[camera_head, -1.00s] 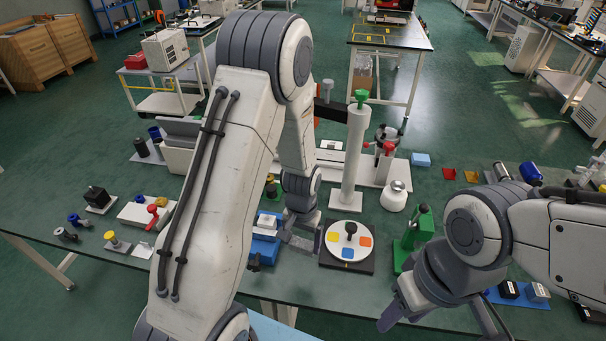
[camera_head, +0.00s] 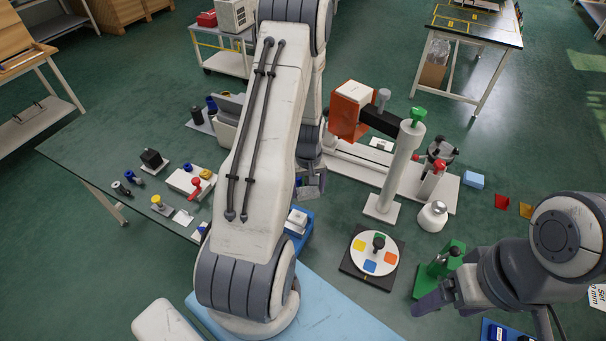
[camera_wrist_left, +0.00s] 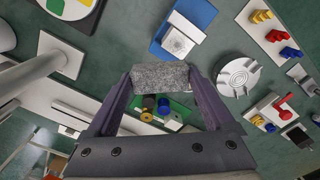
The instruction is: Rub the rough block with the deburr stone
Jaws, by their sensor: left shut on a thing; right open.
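My left gripper (camera_head: 312,188) hangs just behind the blue holder in the head view. In the left wrist view its two fingers are shut on a grey speckled stone (camera_wrist_left: 160,78), which looks like the deburr stone, held across the fingertips. A pale block (camera_wrist_left: 179,41), likely the rough block, sits on the blue holder (camera_wrist_left: 203,16), apart from the stone. In the head view the block (camera_head: 297,217) and the holder (camera_head: 299,243) are partly hidden by my left arm. My right gripper (camera_head: 436,297) is open and empty in front of the green stand.
A dial with coloured patches (camera_head: 372,268) lies right of the holder. A white post with a green knob (camera_head: 401,165) stands behind it. The green stand (camera_head: 428,277) is near my right gripper. Small coloured parts (camera_head: 160,205) lie on the left; bench room between is limited.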

